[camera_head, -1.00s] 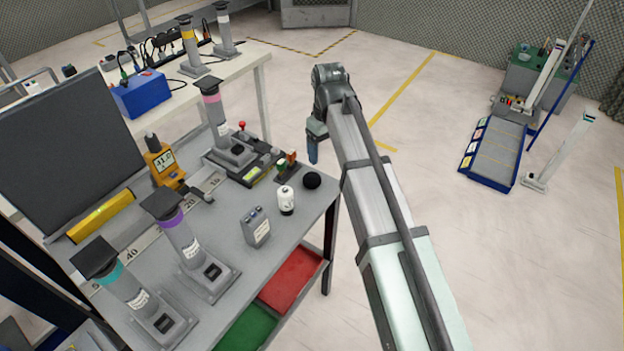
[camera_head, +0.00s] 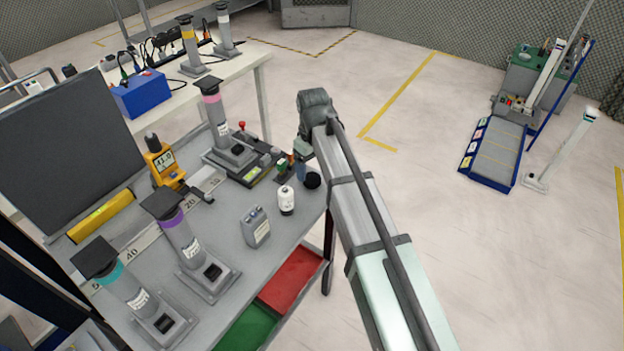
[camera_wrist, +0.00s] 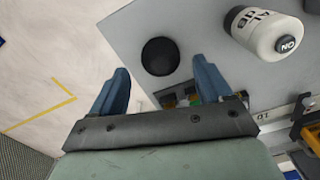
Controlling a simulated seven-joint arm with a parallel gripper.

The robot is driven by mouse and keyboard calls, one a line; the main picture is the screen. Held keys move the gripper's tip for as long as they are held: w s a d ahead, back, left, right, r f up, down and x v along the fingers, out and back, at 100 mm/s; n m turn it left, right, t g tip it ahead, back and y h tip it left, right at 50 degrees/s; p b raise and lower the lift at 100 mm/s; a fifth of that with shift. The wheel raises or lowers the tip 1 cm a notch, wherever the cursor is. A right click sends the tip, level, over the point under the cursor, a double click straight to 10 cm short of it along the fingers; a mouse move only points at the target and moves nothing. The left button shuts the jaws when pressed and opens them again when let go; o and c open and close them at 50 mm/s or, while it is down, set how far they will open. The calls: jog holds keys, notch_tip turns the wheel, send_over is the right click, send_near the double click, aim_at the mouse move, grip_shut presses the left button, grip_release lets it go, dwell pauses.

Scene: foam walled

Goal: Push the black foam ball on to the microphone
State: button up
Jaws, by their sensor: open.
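The black foam ball (camera_head: 312,181) rests on the grey bench top near its right edge. It also shows in the wrist view (camera_wrist: 160,56), just beyond and between my fingertips. My gripper (camera_head: 301,172) is open, with its blue fingers apart and empty; in the wrist view the fingers (camera_wrist: 162,75) spread on either side below the ball. Whether they touch it I cannot tell. The yellow meter (camera_head: 161,163) stands on the bench to the left, with a bare, dark microphone tip (camera_head: 152,141) on top. Part of a yellow body shows at the wrist view's right edge.
A white calibrator cylinder (camera_head: 286,200) stands close left of the ball. A grey box (camera_head: 256,227) is in front of it. Small coloured connectors (camera_head: 283,165) sit behind. Columns with coloured bands (camera_head: 182,238) stand further left. Open floor lies right of the bench.

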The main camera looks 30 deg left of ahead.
aim_at(312, 175)
jog(key=shift+a+f, duration=0.2)
jog(key=shift+f, duration=2.45)
jog(key=c, duration=1.1)
